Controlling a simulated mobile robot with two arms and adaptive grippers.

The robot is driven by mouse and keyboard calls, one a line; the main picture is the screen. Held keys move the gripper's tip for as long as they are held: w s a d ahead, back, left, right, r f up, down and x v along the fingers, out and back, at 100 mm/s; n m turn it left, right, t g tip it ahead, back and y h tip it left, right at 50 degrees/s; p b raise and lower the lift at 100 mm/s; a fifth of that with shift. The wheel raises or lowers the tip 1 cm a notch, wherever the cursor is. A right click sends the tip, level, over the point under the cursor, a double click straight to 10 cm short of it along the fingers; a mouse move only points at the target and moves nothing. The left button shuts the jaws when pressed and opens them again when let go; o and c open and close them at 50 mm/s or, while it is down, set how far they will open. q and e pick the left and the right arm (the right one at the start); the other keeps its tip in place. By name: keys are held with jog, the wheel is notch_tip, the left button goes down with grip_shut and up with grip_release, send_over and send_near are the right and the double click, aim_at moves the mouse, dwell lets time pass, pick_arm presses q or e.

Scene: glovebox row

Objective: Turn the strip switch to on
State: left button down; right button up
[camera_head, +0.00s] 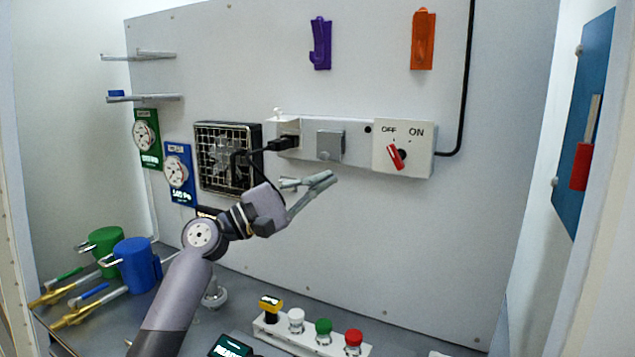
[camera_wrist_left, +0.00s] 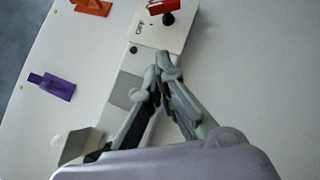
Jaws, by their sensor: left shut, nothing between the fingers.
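The strip switch is a red lever (camera_head: 396,157) on a white switch plate (camera_head: 420,160) marked OFF and ON, at the right end of the power strip (camera_head: 355,138). The lever is tilted, with its upper end under OFF. My left gripper (camera_head: 332,177) is shut and empty, below and left of the switch plate and apart from the lever. In the left wrist view its fingertips (camera_wrist_left: 158,74) meet below the plate. My right gripper is not in view.
A black plug (camera_head: 286,142) sits in the strip's left end, beside a caged fan (camera_head: 228,157). Purple (camera_head: 320,44) and orange (camera_head: 423,40) hooks are on the wall above. A rack with several coloured caps (camera_head: 312,340) stands on the bench below. The wall under the switch is clear.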

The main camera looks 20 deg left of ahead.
aim_at(396, 157)
pick_arm(q)
jog(key=w+d+r+p, duration=0.1)
jog(key=d, duration=0.1)
jog(key=w+d+r+p, duration=0.1)
jog(key=d, duration=0.1)
jog(key=w+d+r+p, duration=0.1)
jog(key=d+r, duration=0.1)
jog(key=d, duration=0.1)
jog(key=shift+w+d, duration=0.1)
jog(key=shift+w, duration=0.05)
jog(key=shift+d+p, duration=0.2)
jog(key=shift+p, duration=0.1)
jog(key=shift+d, duration=0.15)
jog(key=shift+r+p, duration=0.2)
jog(key=shift+p, duration=0.1)
jog(key=shift+d+m+g, duration=0.1)
jog(key=shift+m+g, duration=0.2)
jog(key=shift+g, duration=0.1)
